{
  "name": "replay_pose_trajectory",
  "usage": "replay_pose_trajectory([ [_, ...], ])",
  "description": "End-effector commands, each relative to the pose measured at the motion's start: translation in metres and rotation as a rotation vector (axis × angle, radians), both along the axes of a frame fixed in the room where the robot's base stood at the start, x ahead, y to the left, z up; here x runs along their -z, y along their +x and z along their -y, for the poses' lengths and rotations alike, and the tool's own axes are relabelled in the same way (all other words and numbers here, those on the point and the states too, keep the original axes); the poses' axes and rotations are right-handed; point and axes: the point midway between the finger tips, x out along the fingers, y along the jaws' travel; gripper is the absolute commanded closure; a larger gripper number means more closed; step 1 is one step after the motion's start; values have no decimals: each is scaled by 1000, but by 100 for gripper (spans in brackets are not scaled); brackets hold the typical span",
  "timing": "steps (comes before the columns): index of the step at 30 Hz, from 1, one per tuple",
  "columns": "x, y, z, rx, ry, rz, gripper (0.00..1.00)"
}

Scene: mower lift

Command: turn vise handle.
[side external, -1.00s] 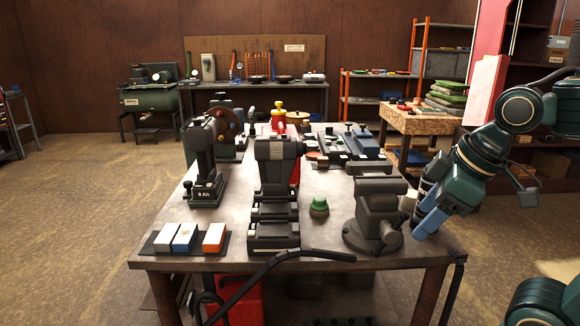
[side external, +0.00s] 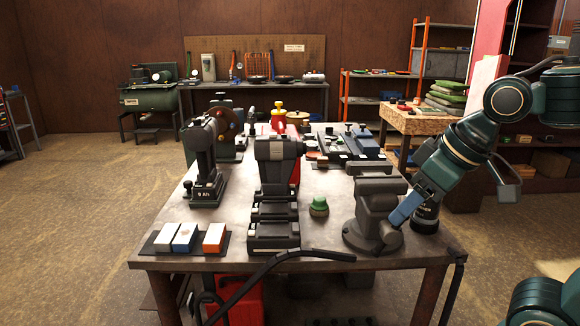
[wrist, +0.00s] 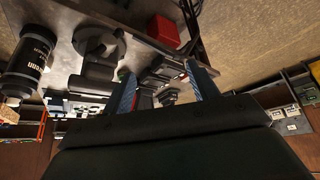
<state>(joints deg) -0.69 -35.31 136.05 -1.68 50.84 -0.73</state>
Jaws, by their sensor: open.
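The dark grey bench vise (side external: 372,192) stands on its round base at the front right of the workbench (side external: 338,228). My gripper (side external: 400,216) is at the vise's right side, its blue finger angled down and left close to the vise body. A lighter grey rounded piece (side external: 390,237) shows low beside the finger; I cannot tell whether it is part of the handle. The handle is not clearly made out, and contact cannot be told.
A green-topped object (side external: 319,206) stands left of the vise. A battery charger rack (side external: 274,205) is farther left, with sharpening blocks (side external: 184,237) at the front left. Blue-and-grey equipment (side external: 350,145) sits behind the vise.

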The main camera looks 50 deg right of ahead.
Motion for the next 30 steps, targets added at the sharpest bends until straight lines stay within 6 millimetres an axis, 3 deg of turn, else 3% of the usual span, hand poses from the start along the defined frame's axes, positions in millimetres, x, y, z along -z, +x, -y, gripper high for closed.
replay_pose_trajectory([
  [30,-41,124,-28,-141,1,14,41],
])
